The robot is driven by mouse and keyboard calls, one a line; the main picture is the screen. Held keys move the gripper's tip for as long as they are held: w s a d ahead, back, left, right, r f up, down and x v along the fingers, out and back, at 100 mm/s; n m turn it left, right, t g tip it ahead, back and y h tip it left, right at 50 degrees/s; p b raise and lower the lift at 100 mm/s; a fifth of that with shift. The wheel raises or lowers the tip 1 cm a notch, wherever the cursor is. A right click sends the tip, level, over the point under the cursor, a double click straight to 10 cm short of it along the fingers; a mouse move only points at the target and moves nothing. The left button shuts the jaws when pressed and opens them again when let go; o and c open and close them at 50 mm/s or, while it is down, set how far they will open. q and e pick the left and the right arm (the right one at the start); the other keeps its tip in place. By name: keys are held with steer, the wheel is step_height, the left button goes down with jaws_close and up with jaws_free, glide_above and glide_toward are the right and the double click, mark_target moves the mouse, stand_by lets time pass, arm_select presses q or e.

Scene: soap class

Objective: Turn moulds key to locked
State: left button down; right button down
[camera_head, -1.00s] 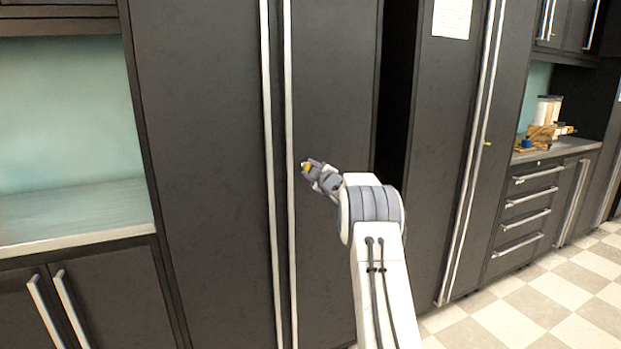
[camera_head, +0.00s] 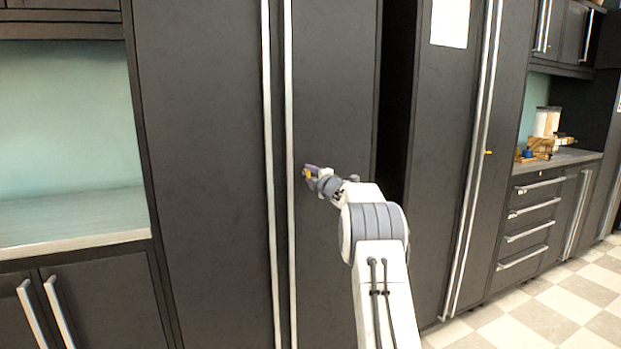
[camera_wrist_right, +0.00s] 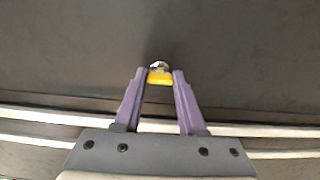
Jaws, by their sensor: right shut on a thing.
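The yellow key (camera_wrist_right: 160,78) sits in a round metal lock (camera_wrist_right: 159,65) on a dark tall cabinet door (camera_head: 335,90). In the right wrist view its yellow head is between the purple fingertips of my right gripper (camera_wrist_right: 159,75), which is shut on it. In the head view my right gripper (camera_head: 309,174) is at the door, just right of the long vertical handles, with a bit of yellow showing at its tip. No label naming this key is readable, and the exact angle of the key is hard to tell. My left gripper is out of view.
Two long vertical handles (camera_head: 290,250) run close left of my right gripper. Another yellow key (camera_head: 488,153) shows on the tall cabinet to the right, below a white paper (camera_head: 450,22). Counters stand at the left (camera_head: 75,221) and far right (camera_head: 560,160).

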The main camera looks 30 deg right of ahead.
stand_by(0.3)
steer(key=shift+c, duration=2.4)
jaws_free()
steer(key=shift+a, duration=0.1)
steer(key=s+a+b, duration=0.1)
steer(key=s+b, duration=0.2)
steer(key=s, duration=0.7)
steer(key=shift+s+a, duration=0.15)
steer(key=shift+a, duration=0.2)
